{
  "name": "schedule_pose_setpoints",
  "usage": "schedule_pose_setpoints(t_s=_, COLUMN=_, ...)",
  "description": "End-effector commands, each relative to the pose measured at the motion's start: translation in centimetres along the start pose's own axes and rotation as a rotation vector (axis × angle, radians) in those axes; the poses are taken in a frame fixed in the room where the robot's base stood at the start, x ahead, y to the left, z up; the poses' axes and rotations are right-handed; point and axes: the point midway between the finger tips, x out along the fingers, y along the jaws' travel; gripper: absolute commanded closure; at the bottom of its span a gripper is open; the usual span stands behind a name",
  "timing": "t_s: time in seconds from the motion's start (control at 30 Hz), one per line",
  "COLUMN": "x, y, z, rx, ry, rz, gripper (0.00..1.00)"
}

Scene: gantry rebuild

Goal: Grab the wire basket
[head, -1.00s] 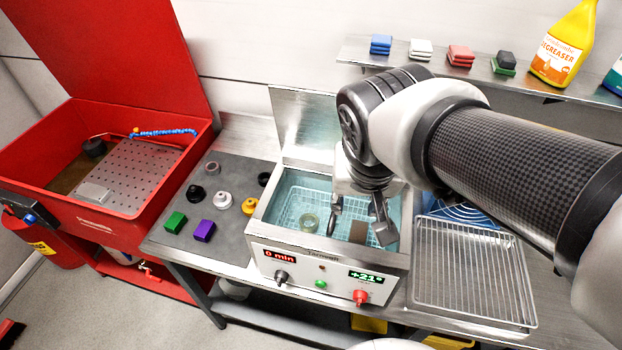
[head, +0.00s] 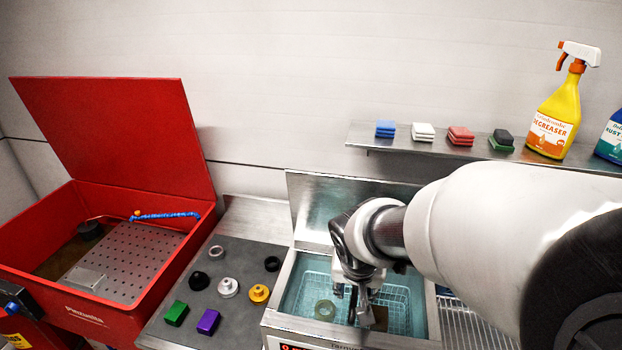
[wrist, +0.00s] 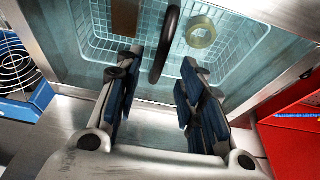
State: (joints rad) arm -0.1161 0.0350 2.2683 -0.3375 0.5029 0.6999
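The white wire basket (head: 402,292) sits inside the teal-lined tank of the cleaning bath; its mesh also shows in the wrist view (wrist: 238,48). A black, bar-like handle (wrist: 165,45) rises from it. My gripper (wrist: 158,78) is open, with its blue-padded fingers apart on either side of the handle's line in the wrist view. Whether either finger touches the handle cannot be told. In the head view my gripper (head: 360,308) points down over the tank, hiding part of the basket. A pale ring (head: 325,310) and a brown block (head: 380,316) are in the basket.
The bath's raised lid (head: 310,210) stands behind the tank. A grey mat (head: 225,258) at left holds several small parts and coloured blocks. A red wash bin (head: 95,315) is farther left. A shelf with sponges and a degreaser bottle (head: 555,115) is behind. A wire rack (head: 465,325) is at right.

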Motion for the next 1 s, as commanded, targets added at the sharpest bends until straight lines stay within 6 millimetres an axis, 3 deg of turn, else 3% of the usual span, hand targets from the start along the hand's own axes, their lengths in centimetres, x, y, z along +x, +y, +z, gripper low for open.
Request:
schedule_pose_setpoints(t_s=0.4, x=5.0, y=0.1, z=0.1, rx=0.000, ry=-0.002, rz=0.001, gripper=0.64)
schedule_pose_setpoints(t_s=0.67, x=5.2, y=0.1, z=0.0, rx=0.000, ry=0.001, rz=-0.001, gripper=0.64)
schedule_pose_setpoints(t_s=1.0, x=5.2, y=0.1, z=0.1, rx=0.000, ry=0.001, rz=0.000, gripper=0.86)
